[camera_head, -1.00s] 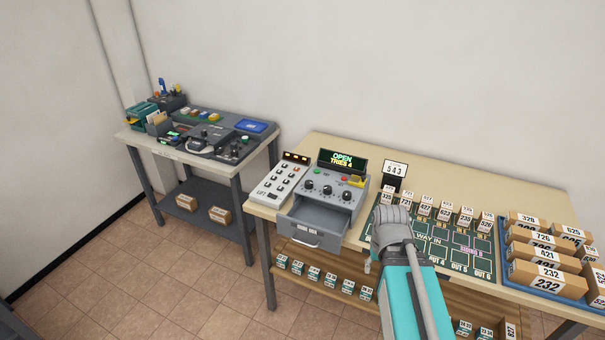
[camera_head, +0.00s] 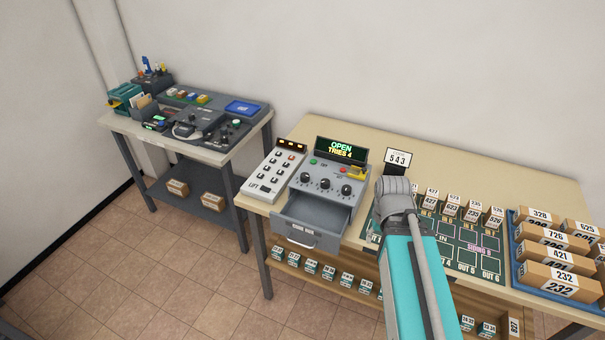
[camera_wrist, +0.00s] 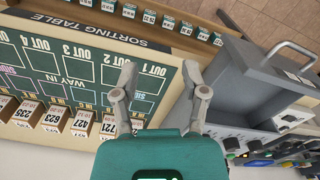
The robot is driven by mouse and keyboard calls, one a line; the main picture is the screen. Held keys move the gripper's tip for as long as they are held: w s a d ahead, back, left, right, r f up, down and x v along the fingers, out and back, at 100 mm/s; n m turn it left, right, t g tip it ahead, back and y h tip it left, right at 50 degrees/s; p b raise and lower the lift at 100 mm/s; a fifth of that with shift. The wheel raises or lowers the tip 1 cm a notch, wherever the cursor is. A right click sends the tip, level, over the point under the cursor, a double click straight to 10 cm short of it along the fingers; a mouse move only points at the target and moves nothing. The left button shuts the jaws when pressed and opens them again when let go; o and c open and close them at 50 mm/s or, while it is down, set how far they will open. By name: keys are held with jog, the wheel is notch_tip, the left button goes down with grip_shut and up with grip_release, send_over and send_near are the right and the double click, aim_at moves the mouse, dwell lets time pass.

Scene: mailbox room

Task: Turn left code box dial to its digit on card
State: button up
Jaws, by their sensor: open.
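The grey code box (camera_head: 325,195) stands on the table with three black dials on its sloped face. Its left dial (camera_head: 305,178) is the farthest of the three from my gripper; its pointer is too small to read. The display (camera_head: 341,149) reads OPEN, TRIES 4. The card (camera_head: 398,158) behind my arm reads 543. My gripper (camera_wrist: 160,77) is open and empty above the green sorting mat (camera_wrist: 75,70), to the right of the code box in the head view. The code box (camera_wrist: 250,130) lies at the right of the wrist view, apart from my fingers.
The code box drawer (camera_head: 311,236) is pulled out at the front. A white keypad (camera_head: 275,175) stands close at the box's left. Small numbered boxes (camera_head: 453,207) stand on the mat, and a blue tray (camera_head: 517,268) of parcels is at right. Another table (camera_head: 185,155) stands at left.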

jog(key=o, duration=0.3)
jog(key=shift+r, duration=0.1)
jog(key=shift+o, duration=0.2)
jog(key=shift+w+a+r, duration=0.1)
jog(key=shift+w+r, duration=0.05)
jog(key=shift+w, duration=0.2)
notch_tip(320, 180, up, 12)
jog(key=n+p, duration=1)
jog(key=p, duration=0.3)
send_over(305, 175)
jog(key=shift+r, duration=0.1)
jog(key=shift+b, duration=0.3)
notch_tip(305, 175, down, 14)
jog(key=b, duration=1.3)
jog(key=shift+r+b, duration=0.1)
jog(key=shift+b, duration=0.2)
